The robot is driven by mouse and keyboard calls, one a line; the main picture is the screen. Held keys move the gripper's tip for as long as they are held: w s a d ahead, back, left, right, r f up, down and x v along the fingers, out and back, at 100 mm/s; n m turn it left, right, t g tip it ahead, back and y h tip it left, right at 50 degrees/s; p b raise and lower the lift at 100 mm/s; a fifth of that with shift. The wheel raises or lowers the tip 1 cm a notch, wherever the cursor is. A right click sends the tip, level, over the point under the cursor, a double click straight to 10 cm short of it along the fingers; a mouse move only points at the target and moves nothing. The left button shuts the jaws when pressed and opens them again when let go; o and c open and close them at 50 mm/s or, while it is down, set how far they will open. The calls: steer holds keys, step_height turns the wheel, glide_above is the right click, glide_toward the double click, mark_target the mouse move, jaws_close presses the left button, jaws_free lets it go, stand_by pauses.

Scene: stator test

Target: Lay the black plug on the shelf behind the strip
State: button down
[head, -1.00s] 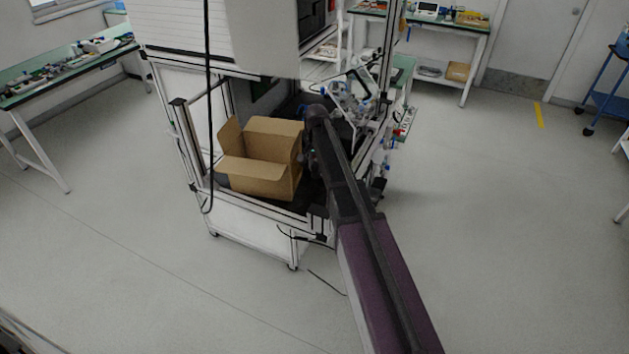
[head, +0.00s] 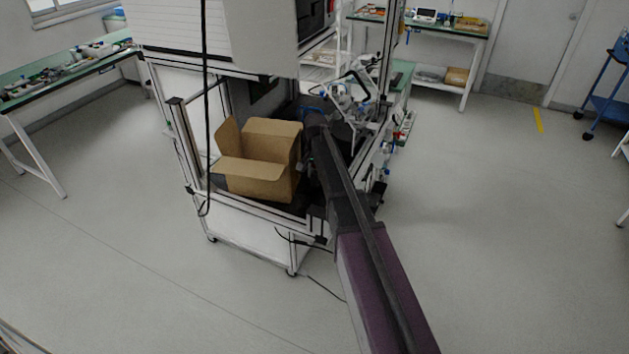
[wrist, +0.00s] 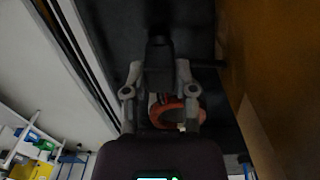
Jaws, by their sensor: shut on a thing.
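In the wrist view my gripper (wrist: 160,75) is shut on the black plug (wrist: 159,54), a dark piece between the two grey fingers. The plug points away from the wrist over a dark shelf surface (wrist: 115,30). I cannot tell whether it touches that surface. A pale metal strip (wrist: 84,58) runs along the left edge of the dark surface. In the head view my arm reaches into the frame beside the cardboard box, and it hides the gripper and plug.
An open cardboard box (head: 262,182) stands on the shelf left of my arm; its brown wall (wrist: 275,70) is close on the right in the wrist view. An orange ring-shaped thing (wrist: 167,108) shows between the fingers. Frame posts and a hanging black cable (head: 205,100) surround the shelf.

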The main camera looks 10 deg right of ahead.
mark_target(315, 173)
steer(key=shift+f+b, duration=0.35)
steer(key=shift+f, duration=0.3)
steer(key=shift+f, duration=0.1)
steer(key=shift+c, duration=2.1)
jaws_free()
steer(key=shift+a, duration=0.1)
steer(key=shift+r, duration=0.2)
step_height(315, 173, up, 12)
steer(key=p, duration=1.2)
steer(key=shift+s, duration=0.1)
steer(key=s+n, duration=0.7)
steer(key=s, duration=2.1)
steer(key=shift+a, duration=0.2)
